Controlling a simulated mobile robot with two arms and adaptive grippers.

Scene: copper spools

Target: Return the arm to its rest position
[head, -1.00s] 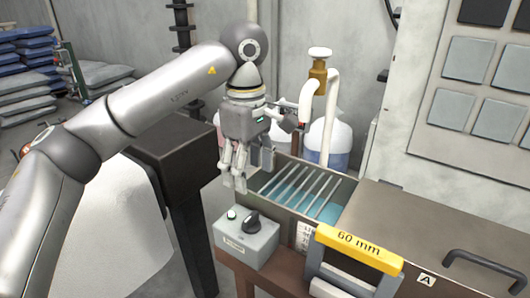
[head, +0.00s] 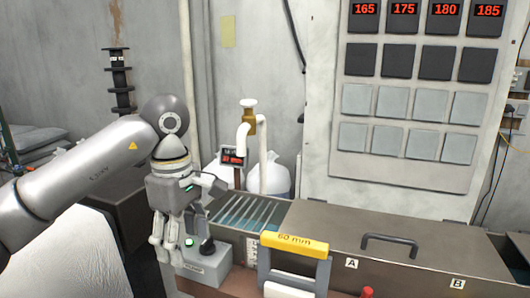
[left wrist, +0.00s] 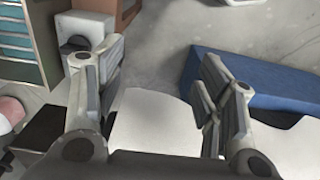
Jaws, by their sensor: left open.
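My left gripper (head: 172,240) hangs fingers-down in the head view, beside the grey control box (head: 207,262) with a black knob and a lit green button. Its fingers are apart with nothing between them. In the left wrist view the two fingers (left wrist: 160,105) are spread wide, with a white surface and grey floor behind them. The left arm comes in from the left edge and is bent at a grey joint above the gripper. My right gripper does not show in either view.
A slatted bath (head: 245,212) stands right of the gripper. A yellow "60 mm" gauge (head: 294,244) stands before a lidded box with a black handle (head: 390,245). A panel with red numbers (head: 425,75) is behind. A blue object (left wrist: 260,80) lies at right in the wrist view.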

